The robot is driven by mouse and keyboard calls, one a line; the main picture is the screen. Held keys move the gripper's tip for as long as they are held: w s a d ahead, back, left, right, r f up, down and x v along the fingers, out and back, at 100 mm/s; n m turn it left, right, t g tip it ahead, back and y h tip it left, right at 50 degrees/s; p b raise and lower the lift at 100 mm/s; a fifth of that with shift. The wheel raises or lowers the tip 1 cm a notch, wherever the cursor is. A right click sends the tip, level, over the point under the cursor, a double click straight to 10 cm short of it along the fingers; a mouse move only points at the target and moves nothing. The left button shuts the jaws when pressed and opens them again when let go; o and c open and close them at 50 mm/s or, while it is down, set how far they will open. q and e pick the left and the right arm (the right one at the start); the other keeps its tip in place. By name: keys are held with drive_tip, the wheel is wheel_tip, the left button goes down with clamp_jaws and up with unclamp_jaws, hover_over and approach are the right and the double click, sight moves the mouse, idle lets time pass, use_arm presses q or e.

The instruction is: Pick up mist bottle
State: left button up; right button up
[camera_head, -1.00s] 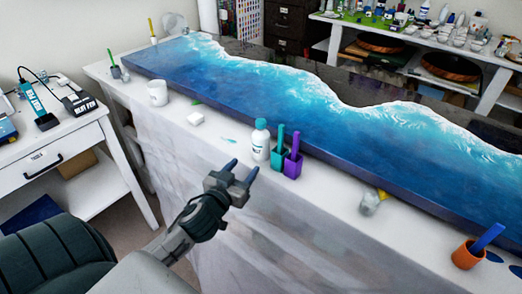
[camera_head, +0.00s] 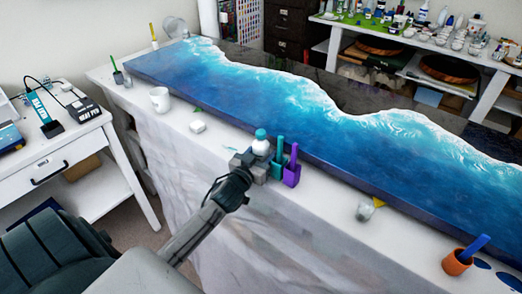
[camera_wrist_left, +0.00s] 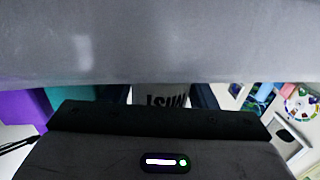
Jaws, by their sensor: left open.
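The mist bottle (camera_head: 261,145) is white with a teal cap and stands upright on the white-covered table near its front edge. My left gripper (camera_head: 254,165) is at the bottle's near side and hides its lower part in the head view. In the left wrist view, the bottle (camera_wrist_left: 160,97) shows its dark label lettering upside down between the two dark fingers of my left gripper (camera_wrist_left: 161,95). The jaws are open around the bottle; whether a finger touches it I cannot tell. My right gripper is not in view.
A teal cup (camera_head: 277,168) and a purple cup (camera_head: 291,176) stand close to the right of the bottle. The long blue resin slab (camera_head: 310,125) lies behind. An orange cup (camera_head: 456,263) is far right.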

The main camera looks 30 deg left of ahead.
use_arm(q)
drive_tip(key=shift+w, duration=0.45)
drive_tip(key=shift+r, duration=0.1)
drive_tip(key=c, duration=0.9)
